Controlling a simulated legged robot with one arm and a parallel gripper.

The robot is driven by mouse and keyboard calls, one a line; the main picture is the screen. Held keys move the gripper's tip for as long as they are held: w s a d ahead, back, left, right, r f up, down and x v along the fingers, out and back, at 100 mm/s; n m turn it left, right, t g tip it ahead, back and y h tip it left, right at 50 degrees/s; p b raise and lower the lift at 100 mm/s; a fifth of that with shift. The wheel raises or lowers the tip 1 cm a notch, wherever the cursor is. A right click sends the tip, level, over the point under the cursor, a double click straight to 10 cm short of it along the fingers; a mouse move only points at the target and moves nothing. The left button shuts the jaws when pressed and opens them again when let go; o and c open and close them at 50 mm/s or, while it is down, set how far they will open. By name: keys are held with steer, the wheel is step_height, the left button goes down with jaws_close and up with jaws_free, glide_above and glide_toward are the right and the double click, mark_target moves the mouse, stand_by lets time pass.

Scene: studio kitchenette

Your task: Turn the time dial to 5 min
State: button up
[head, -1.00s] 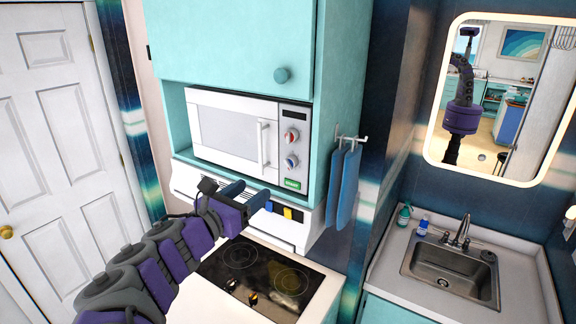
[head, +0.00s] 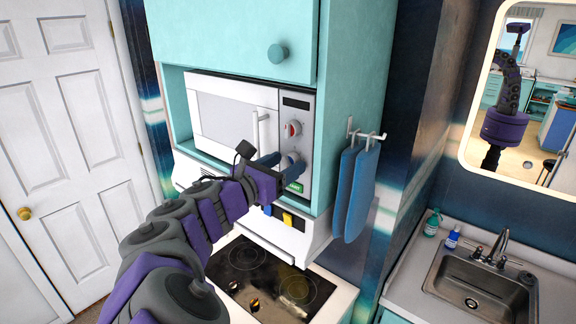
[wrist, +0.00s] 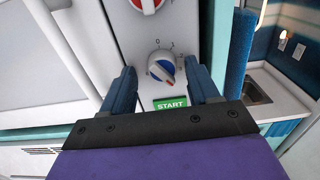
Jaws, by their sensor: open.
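A white microwave (head: 232,117) sits in a teal cabinet niche, with its control panel on the right side. The upper dial with a red centre (head: 291,129) shows above my gripper; its lower part is cut into the top of the wrist view (wrist: 148,4). The lower dial, white with a blue and red centre (wrist: 161,67), is between my fingers in the wrist view, toward their tips. A green START button (wrist: 170,103) is below it. My gripper (head: 281,160) is open, with one blue finger on each side of the lower dial; contact cannot be told.
The microwave handle (head: 258,142) stands out left of the panel. Blue cloths (head: 361,190) hang from hooks on the cabinet's right side. A stove top (head: 270,277) is below, and a sink (head: 480,290) is at the right.

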steer(key=shift+d, duration=0.15)
steer(key=c, duration=1)
steer(key=shift+c, duration=0.2)
steer(key=shift+m, duration=0.5)
steer(key=shift+m+b, duration=3.15)
steer(key=shift+m, duration=1.75)
